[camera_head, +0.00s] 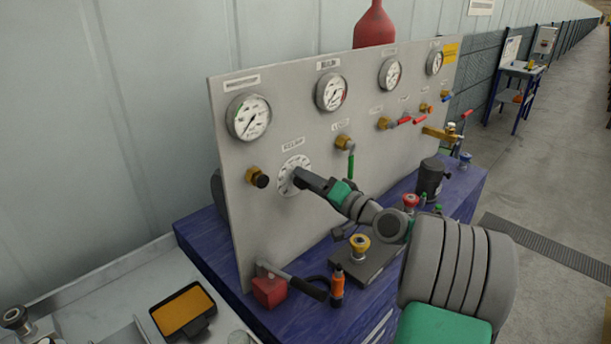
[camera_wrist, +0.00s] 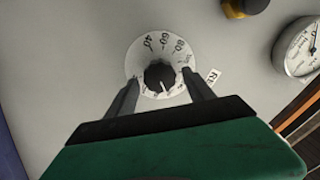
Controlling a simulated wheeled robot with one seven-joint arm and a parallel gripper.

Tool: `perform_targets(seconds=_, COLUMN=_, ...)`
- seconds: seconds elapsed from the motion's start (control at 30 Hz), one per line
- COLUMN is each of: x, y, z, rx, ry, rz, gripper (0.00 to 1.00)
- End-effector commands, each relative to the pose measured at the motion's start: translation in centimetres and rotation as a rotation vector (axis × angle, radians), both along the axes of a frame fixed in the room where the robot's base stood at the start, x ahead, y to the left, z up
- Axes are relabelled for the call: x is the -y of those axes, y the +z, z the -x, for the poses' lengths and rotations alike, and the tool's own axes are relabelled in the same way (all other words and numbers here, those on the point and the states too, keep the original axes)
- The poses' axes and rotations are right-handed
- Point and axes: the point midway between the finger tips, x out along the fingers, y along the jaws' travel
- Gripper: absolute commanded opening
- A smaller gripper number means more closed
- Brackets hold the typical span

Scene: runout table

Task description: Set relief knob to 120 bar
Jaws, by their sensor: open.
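The relief knob (camera_wrist: 160,75) is dark and ribbed, at the middle of a white round dial (camera_wrist: 142,58) on the grey panel; the dial also shows in the head view (camera_head: 291,164). The numbers 40, 60 and 80 are readable along the dial's top in the wrist view. A pale line on the knob seems to point down in that view. My gripper (camera_wrist: 160,78) is open, with one finger on each side of the knob and gaps visible. In the head view my gripper (camera_head: 299,178) reaches the dial and hides the knob.
Several gauges (camera_head: 248,117) line the panel (camera_head: 285,100). A black-and-brass knob (camera_head: 258,178) is left of the dial, a green-handled valve (camera_head: 350,162) right.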

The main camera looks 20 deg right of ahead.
Motion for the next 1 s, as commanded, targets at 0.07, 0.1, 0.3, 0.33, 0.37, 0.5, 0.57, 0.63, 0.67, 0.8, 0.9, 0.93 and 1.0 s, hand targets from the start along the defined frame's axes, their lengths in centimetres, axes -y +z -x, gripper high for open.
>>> perform_targets(seconds=0.07, x=-0.38, y=0.13, z=-0.72, rx=0.000, ry=0.001, rz=0.000, gripper=0.62)
perform_targets(seconds=0.1, x=-0.49, y=0.10, z=-0.92, rx=0.000, ry=0.001, rz=0.000, gripper=0.62)
perform_targets(seconds=0.3, x=-0.59, y=-0.04, z=-1.08, rx=0.000, ry=0.002, rz=0.001, gripper=0.62)
perform_targets(seconds=0.33, x=-0.60, y=-0.04, z=-1.07, rx=0.000, ry=0.002, rz=0.001, gripper=0.62)
perform_targets(seconds=0.37, x=-0.62, y=-0.04, z=-1.08, rx=0.000, ry=0.002, rz=0.001, gripper=0.60)
perform_targets(seconds=0.5, x=-0.70, y=-0.04, z=-1.08, rx=0.000, ry=0.004, rz=0.001, gripper=0.49)
perform_targets(seconds=0.57, x=-0.70, y=-0.03, z=-1.07, rx=0.000, ry=0.004, rz=0.001, gripper=0.44)
perform_targets(seconds=0.63, x=-0.70, y=-0.03, z=-1.07, rx=0.000, ry=0.004, rz=0.001, gripper=0.38)
perform_targets(seconds=0.67, x=-0.70, y=-0.03, z=-1.06, rx=0.000, ry=0.004, rz=0.001, gripper=0.35)
perform_targets(seconds=0.8, x=-0.69, y=-0.03, z=-1.07, rx=0.000, ry=0.004, rz=0.001, gripper=0.24)
perform_targets(seconds=0.9, x=-0.68, y=-0.03, z=-1.06, rx=0.000, ry=0.004, rz=0.001, gripper=0.16)
perform_targets(seconds=0.93, x=-0.68, y=-0.03, z=-1.06, rx=0.000, ry=0.004, rz=0.001, gripper=0.13)
perform_targets(seconds=1.0, x=-0.68, y=-0.03, z=-1.06, rx=0.000, ry=0.004, rz=0.001, gripper=0.08)
